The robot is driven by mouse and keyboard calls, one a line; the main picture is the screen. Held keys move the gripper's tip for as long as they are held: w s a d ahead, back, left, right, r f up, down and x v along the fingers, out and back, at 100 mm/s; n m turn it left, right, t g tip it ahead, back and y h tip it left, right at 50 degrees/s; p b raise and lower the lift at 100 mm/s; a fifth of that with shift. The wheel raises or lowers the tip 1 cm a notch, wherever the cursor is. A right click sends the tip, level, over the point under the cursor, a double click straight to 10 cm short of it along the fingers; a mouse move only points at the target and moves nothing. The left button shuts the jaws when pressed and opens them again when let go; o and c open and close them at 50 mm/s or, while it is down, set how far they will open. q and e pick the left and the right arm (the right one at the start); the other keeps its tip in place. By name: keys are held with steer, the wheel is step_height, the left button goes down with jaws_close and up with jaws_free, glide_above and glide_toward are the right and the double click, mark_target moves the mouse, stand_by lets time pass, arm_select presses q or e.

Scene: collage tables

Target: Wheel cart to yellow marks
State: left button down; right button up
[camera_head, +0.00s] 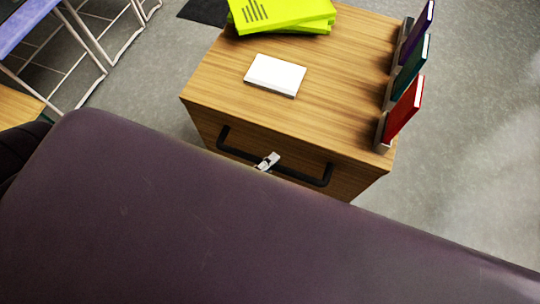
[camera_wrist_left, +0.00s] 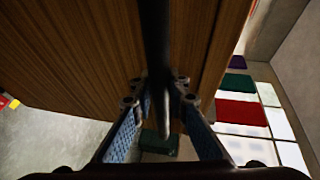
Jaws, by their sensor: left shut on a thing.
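The cart (camera_head: 335,60) is a wooden box with a flat top and a black bar handle (camera_head: 235,151) on its near side. My left gripper (camera_head: 267,161) shows as a small light metal tip at the middle of the handle, its arm hidden behind my dark body. In the left wrist view, the fingers of my left gripper (camera_wrist_left: 160,98) are shut around the handle bar (camera_wrist_left: 155,40), with the cart's wood panel (camera_wrist_left: 80,60) beyond. My right gripper is not in view.
On the cart are yellow-green booklets (camera_head: 280,14), a white box (camera_head: 275,76) and upright purple, green and red books (camera_head: 403,108) along the right edge. White metal-legged furniture (camera_head: 95,45) stands at the upper left. Grey floor (camera_head: 470,150) is open to the right.

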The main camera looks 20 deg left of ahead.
arm_select(q)
steer(key=shift+f, duration=0.1)
steer(key=c, duration=1.8)
jaws_free()
steer(key=shift+c, duration=0.2)
steer(key=v, duration=1.2)
